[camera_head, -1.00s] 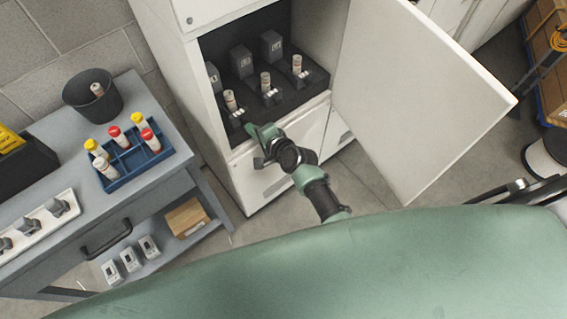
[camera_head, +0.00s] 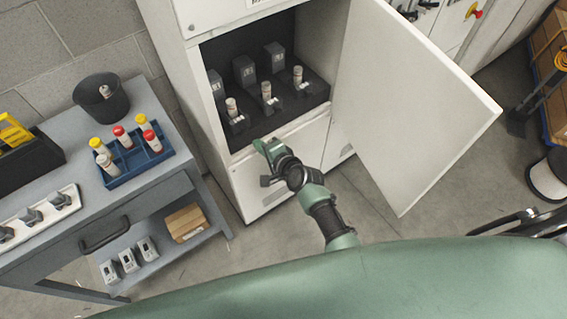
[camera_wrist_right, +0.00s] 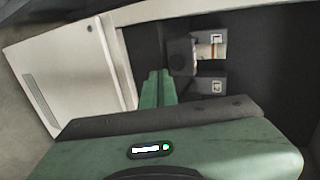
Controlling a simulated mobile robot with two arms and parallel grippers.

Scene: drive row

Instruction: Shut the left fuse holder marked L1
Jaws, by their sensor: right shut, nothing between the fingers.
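Three dark fuse holders stand in a row inside the open cabinet. The left fuse holder (camera_head: 217,87) is partly hidden by the cabinet's side wall; its open front part carries a pale fuse (camera_head: 232,107). The middle holder (camera_head: 244,70) and right holder (camera_head: 275,56) also stand open with fuses showing. My right gripper (camera_head: 259,146) is shut and empty, in front of the cabinet's lower lip, below and apart from the left holder. In the right wrist view its green fingers (camera_wrist_right: 156,88) point towards a holder (camera_wrist_right: 181,53). My left gripper is out of view.
The cabinet door (camera_head: 410,105) stands wide open at right. A grey workbench (camera_head: 65,125) at left holds a blue tray (camera_head: 120,180) of capped fuses and a black bin (camera_head: 100,105). Floor between bench and door is clear.

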